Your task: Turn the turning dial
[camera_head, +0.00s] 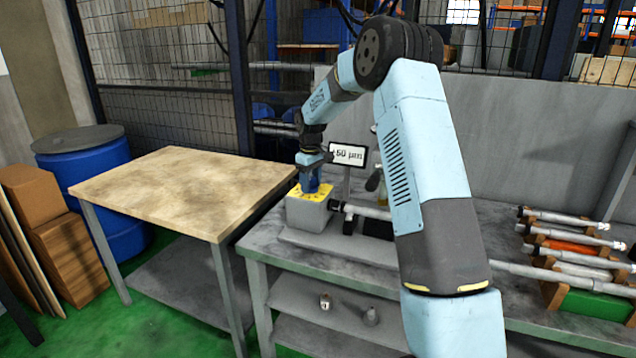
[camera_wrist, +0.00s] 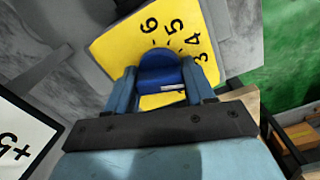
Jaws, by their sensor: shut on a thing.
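The turning dial (camera_wrist: 161,72) is a blue knob with a white mark, on a yellow plate (camera_wrist: 118,45) with black numbers; 6, 5, 4 and 3 show in the wrist view. In the head view the yellow plate (camera_head: 297,193) tops a grey block (camera_head: 308,215) at the bench's left end. My gripper (camera_wrist: 165,88) is shut on the dial, one finger on each side of it. In the head view my gripper (camera_head: 310,180) reaches down onto the dial from above. A display (camera_head: 348,154) reading about 50 µm stands behind; its first characters are hard to read.
A wooden-topped table (camera_head: 180,190) stands left of the grey bench (camera_head: 290,252). A metal shaft (camera_head: 368,211) sits right of the block. Several shafts lie in a rack (camera_head: 565,262) at the right. A blue barrel (camera_head: 85,160) and boxes stand far left.

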